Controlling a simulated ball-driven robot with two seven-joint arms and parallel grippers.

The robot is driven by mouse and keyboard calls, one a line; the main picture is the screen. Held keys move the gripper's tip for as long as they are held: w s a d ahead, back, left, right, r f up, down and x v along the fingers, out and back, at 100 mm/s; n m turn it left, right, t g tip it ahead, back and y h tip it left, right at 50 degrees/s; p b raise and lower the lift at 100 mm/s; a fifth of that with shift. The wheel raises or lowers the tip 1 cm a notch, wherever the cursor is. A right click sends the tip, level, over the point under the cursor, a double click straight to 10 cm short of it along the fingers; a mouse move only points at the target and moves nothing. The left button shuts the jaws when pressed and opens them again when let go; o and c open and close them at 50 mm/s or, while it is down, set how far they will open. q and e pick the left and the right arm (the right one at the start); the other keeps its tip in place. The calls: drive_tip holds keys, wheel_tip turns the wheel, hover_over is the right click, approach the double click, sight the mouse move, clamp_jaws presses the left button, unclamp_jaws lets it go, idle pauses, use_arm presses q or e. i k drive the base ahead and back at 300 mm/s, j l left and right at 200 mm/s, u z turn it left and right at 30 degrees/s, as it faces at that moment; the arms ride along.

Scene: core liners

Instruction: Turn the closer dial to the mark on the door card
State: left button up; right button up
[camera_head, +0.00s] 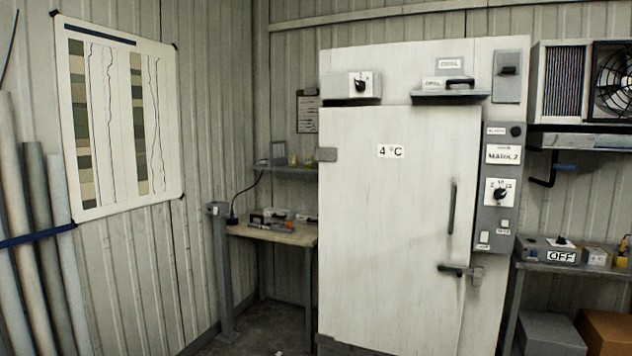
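A large white cold-room door (400,230) with a "4 °C" label stands in the middle. A grey control panel (488,235) is upright at its right side. A white card (503,155) on the panel reads "MARK 2" under a small line too blurred to read. Below it is a black dial (500,193) on a white plate with small marks; its exact setting is too small to tell. Another black dial (361,85) sits on a white plate on the box above the door's left side. Neither of my grippers is in view.
A shelf at right holds a grey box (547,250) with a knob and an "OFF" label. Cartons (550,332) stand below it. A small workbench (275,234) with tools is left of the door. Grey tubes (35,220) lean at far left. Some floor shows before the bench.

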sight(361, 85)
drive_tip(key=i+z, duration=0.15)
drive_tip(key=i, duration=0.4)
drive_tip(key=i+j+z, duration=0.2)
drive_tip(key=i, duration=0.35)
drive_tip(key=l, duration=0.05)
